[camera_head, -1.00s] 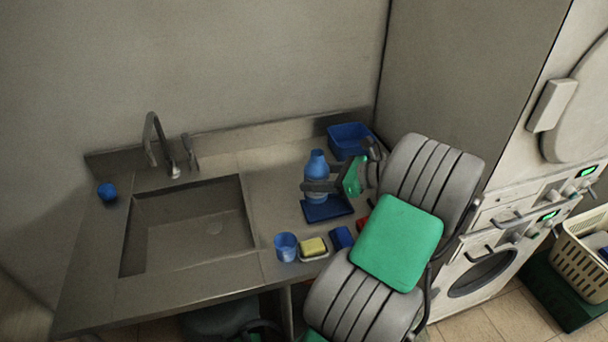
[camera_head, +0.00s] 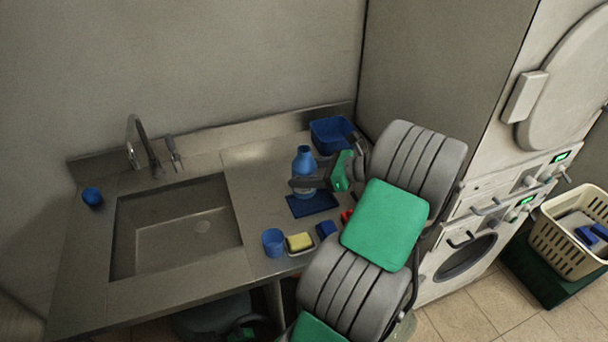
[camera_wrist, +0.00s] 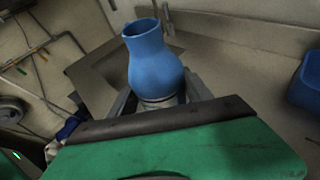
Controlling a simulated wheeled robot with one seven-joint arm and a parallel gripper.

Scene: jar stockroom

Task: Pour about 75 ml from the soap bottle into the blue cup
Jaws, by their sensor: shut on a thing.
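The blue soap bottle (camera_head: 304,160) stands upright over the dark blue mat (camera_head: 313,206) on the counter. I cannot tell whether its base touches the mat. My gripper (camera_head: 304,184) is shut around its lower body. In the wrist view the bottle (camera_wrist: 152,60) rises between the fingers with its open mouth up. The blue cup (camera_head: 273,243) stands upright near the counter's front edge, left of the yellow sponge and nearer than the bottle. I cannot make out any liquid in the cup.
A yellow sponge (camera_head: 299,242) on a dish and a blue block (camera_head: 326,230) sit right of the cup. A blue tub (camera_head: 332,134) stands behind the bottle. The sink (camera_head: 175,227) lies left; another small blue item (camera_head: 92,196) is at its far left. Washers stand right.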

